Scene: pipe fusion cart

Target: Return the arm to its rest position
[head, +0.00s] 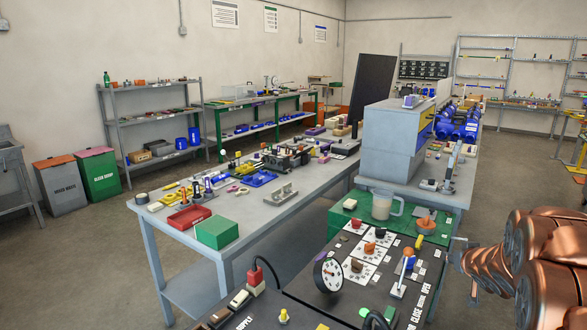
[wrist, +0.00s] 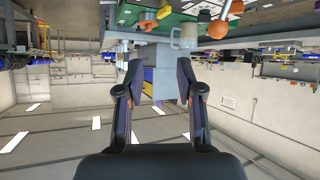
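My gripper (wrist: 158,72) shows in the wrist view with its two dark fingers spread apart and nothing between them. That view is upside down, with the ceiling at the bottom and the cart along the top. In the head view my copper-coloured arm (head: 535,262) is at the lower right, beside the cart's right edge; my fingers cannot be made out there. The dark cart panel (head: 345,240) carries a round gauge (head: 328,274), several knobs on white cards and a lever (head: 403,272). No contact between my gripper and anything shows.
A green mat (head: 343,217) with a clear jug (head: 382,204) lies behind the panel. A long grey workbench (head: 160,228) with many small parts stands at the left, and a grey cabinet (head: 388,145) stands behind the mat. Floor is free (head: 515,180) at the right.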

